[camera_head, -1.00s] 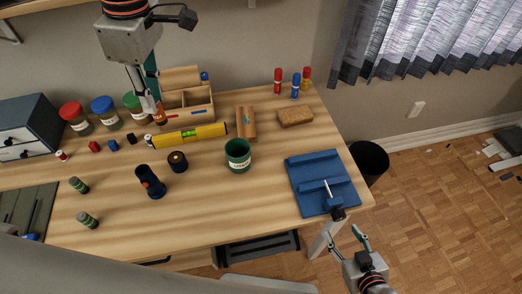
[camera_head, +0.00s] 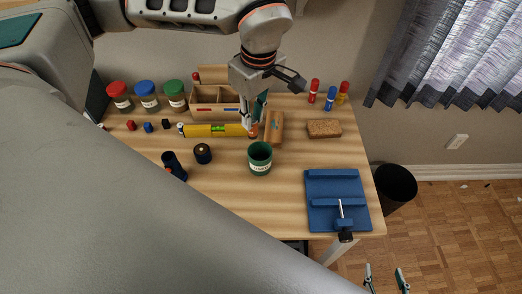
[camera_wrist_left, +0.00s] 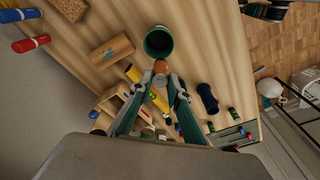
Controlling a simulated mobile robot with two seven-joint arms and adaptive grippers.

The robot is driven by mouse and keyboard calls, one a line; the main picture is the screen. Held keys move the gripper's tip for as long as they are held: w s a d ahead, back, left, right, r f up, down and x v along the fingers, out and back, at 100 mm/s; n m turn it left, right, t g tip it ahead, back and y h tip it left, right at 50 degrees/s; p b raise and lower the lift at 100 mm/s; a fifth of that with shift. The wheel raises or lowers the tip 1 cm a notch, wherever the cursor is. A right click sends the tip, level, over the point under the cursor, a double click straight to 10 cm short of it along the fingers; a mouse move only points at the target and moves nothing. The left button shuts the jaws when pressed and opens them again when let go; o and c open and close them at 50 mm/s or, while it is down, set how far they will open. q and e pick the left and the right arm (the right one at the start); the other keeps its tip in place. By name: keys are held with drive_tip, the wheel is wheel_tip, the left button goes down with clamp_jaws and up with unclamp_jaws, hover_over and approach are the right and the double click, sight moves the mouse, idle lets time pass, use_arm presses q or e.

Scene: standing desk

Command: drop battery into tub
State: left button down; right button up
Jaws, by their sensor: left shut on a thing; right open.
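The green tub (camera_head: 260,168) stands upright on the desk with a pale label on its front. It also shows in the left wrist view, its open mouth facing the camera (camera_wrist_left: 158,41). My left gripper (camera_head: 253,126) is shut on a battery with a copper-coloured end (camera_head: 253,131), held just behind the tub in the head view. In the left wrist view the battery (camera_wrist_left: 160,67) sits between the fingertips, close to the tub's rim but not seen inside it. My right gripper (camera_head: 386,279) is open and empty at the bottom right, beyond the desk's front edge.
A yellow level (camera_head: 212,131), a wooden block (camera_head: 275,130) and a divided wooden box (camera_head: 206,109) are near the left gripper. A dark round item (camera_head: 203,154) lies left of the tub, a blue stand (camera_head: 325,187) right. My left arm hides the desk's left front.

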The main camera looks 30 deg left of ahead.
use_arm(q)
drive_tip(key=shift+f+b, duration=1)
drive_tip(key=shift+f, duration=0.75)
